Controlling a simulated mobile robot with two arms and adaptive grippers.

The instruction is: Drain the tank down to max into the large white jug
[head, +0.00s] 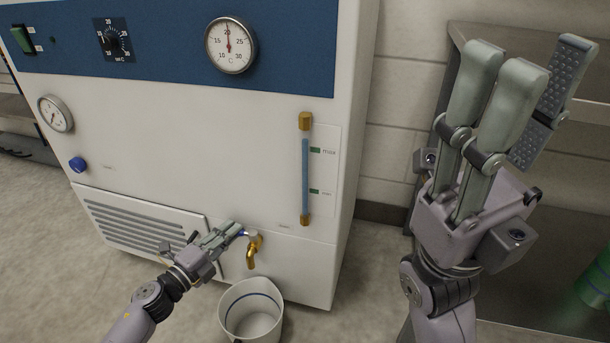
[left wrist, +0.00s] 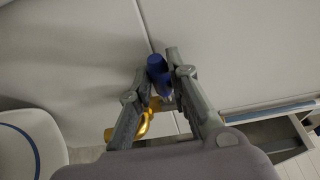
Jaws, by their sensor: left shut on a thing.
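The white tank cabinet (head: 200,150) has a brass tap (head: 254,252) low on its front. My left gripper (head: 230,234) is shut on the tap's blue handle (left wrist: 158,70), which lies between its fingertips. The spout (left wrist: 146,124) shows beside the fingers in the left wrist view. The large white jug (head: 252,312) stands on the floor under the spout, with a blue line inside; no stream shows. The sight gauge (head: 305,170) has blue liquid reaching above the green max mark (head: 315,150). My right gripper (head: 532,85) is raised at the right, open and empty.
A steel shelf unit (head: 455,75) stands right of the cabinet, with a green object (head: 596,285) low on it. Dials and a blue knob (head: 78,164) are on the cabinet front. The floor left of the jug is clear.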

